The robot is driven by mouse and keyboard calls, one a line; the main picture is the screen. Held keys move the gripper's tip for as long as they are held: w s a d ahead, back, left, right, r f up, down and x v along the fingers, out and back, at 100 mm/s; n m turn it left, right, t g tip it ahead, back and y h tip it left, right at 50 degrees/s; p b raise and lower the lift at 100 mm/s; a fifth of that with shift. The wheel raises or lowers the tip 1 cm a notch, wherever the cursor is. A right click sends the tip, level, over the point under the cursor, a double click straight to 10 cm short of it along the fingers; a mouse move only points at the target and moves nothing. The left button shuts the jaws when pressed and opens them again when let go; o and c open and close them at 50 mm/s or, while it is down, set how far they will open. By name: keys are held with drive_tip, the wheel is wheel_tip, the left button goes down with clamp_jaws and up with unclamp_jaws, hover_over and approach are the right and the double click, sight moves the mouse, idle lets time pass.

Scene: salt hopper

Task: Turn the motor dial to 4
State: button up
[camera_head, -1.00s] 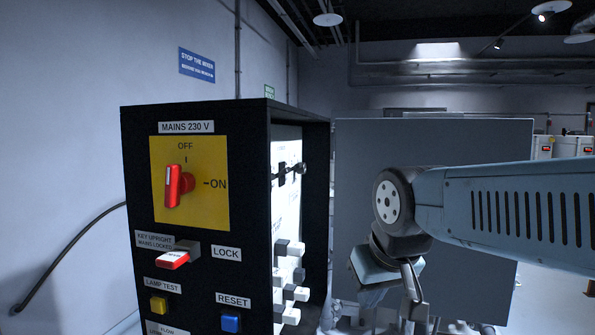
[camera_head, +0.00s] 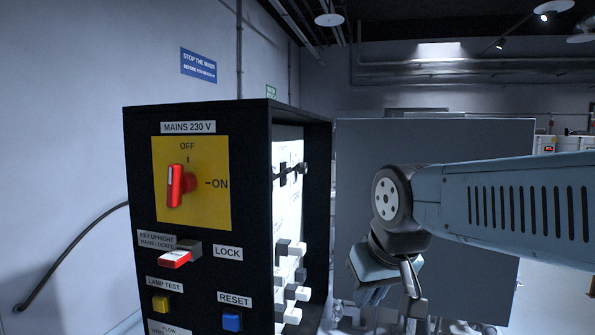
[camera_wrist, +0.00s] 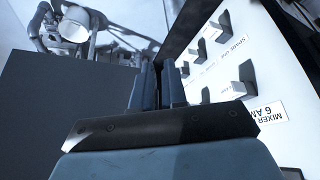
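I cannot pick out a dial marked as the motor dial in either view. The black control cabinet (camera_head: 255,210) stands left of centre, its front carrying a red rotary switch (camera_head: 176,186) on a yellow plate, its pointer upright towards OFF. The white side panel (camera_wrist: 272,75) shows in the wrist view with several grey switches or knobs and a label partly reading "MIXER". My gripper (camera_head: 372,296) hangs right of the cabinet, apart from it. In the wrist view its fingers (camera_wrist: 160,72) are together, with nothing visible between them, left of the white panel.
A red key tag (camera_head: 175,259), a yellow lamp test button (camera_head: 160,305) and a blue reset button (camera_head: 231,322) are on the cabinet front. A large grey panel (camera_head: 440,150) stands behind my arm. Pipework (camera_wrist: 75,30) shows at the wrist view's upper left.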

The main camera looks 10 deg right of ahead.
drive_tip(key=shift+o, duration=0.8)
drive_tip(key=shift+w+a+r, duration=0.15)
drive_tip(key=shift+w, duration=0.25)
drive_tip(key=o, duration=0.7)
drive_tip(key=w+a+r+y, duration=0.1)
drive_tip(key=w, duration=0.1)
drive_tip(key=w+r+g+y, duration=0.1)
drive_tip(key=w, duration=0.2)
drive_tip(key=w+a+r+g+y, duration=0.1)
drive_tip(key=w+y, duration=0.1)
drive_tip(key=w, duration=0.1)
drive_tip(key=shift+w+a, duration=0.15)
drive_tip(key=shift+a, duration=0.2)
drive_tip(key=shift+o, duration=0.2)
drive_tip(key=n+t+y, duration=0.3)
drive_tip(key=t+y, duration=0.2)
drive_tip(key=y, duration=0.7)
approach(303, 168)
drive_tip(key=w+d+x, duration=0.1)
drive_tip(key=x, duration=0.7)
drive_tip(key=shift+w+a, duration=0.25)
drive_tip(key=shift+w, duration=0.2)
drive_tip(key=shift+f, duration=0.15)
drive_tip(key=c, duration=1)
